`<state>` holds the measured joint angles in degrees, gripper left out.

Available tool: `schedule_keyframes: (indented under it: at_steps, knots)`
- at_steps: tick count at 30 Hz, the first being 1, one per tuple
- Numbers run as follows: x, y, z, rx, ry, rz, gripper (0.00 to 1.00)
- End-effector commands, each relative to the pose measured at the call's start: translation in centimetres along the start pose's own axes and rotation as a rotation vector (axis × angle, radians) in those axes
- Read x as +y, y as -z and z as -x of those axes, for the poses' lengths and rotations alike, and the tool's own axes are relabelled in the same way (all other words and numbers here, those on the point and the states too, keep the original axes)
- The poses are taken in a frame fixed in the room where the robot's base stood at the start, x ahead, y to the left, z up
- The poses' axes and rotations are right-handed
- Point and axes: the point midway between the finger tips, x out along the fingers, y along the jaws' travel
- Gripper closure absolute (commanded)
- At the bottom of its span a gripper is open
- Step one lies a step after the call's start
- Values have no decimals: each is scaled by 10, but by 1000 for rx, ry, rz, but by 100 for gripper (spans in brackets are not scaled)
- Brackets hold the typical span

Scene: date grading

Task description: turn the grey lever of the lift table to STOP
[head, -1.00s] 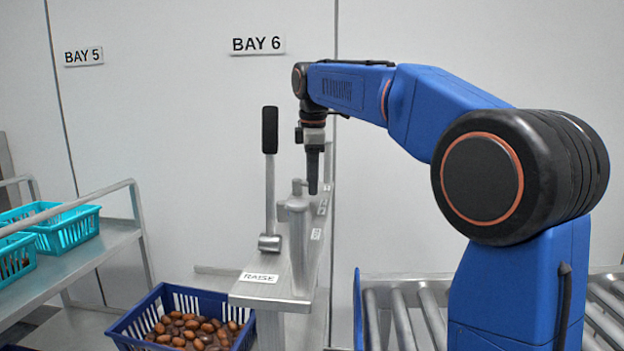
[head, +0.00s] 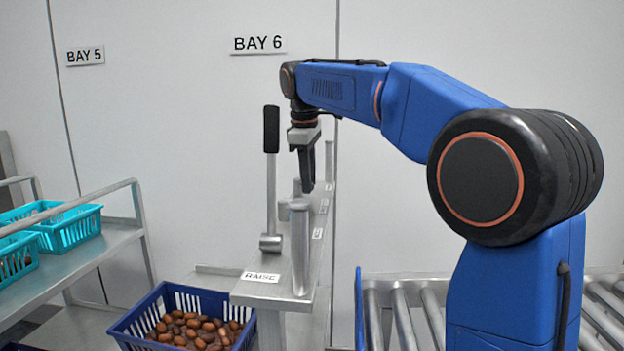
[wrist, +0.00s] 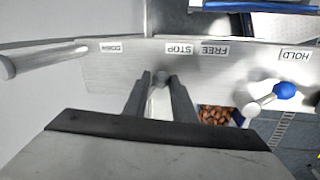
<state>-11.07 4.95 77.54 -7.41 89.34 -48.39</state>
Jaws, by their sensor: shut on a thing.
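The lift table's grey top plate (head: 275,290) shows in the head view with a RAISE label at its near end. In the wrist view, labels on the plate (wrist: 110,70) read DOWN, STOP (wrist: 179,50), FREE and HOLD. My gripper (wrist: 160,78) is shut on the grey lever (wrist: 159,92), whose rounded end shows between the fingers, just below and slightly left of the STOP label. In the head view, my gripper (head: 308,188) points down over the plate behind a grey post, and its hold on the lever is hidden there.
A black-handled lever (head: 271,130) stands upright near RAISE, beside a thick grey post (head: 299,245). A blue-knobbed lever (wrist: 285,90) is near HOLD. A grey post (wrist: 40,60) is near DOWN. A blue crate (head: 125,333) of dates sits left, a roller conveyor (head: 405,320) right.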

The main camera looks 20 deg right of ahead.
Motion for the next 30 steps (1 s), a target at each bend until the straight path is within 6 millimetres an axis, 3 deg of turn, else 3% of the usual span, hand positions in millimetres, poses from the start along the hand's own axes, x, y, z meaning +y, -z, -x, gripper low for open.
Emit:
schedule_keyframes:
  at_steps: [14, 15, 17, 30]
  knots:
    - [-3, 5, 1, -7, 0, -61, 98]
    - [-3, 5, 1, -7, 0, -61, 71]
    - [-3, 4, 1, -8, 0, -61, 58]
    - [-2, 4, 9, -10, -1, -62, 58]
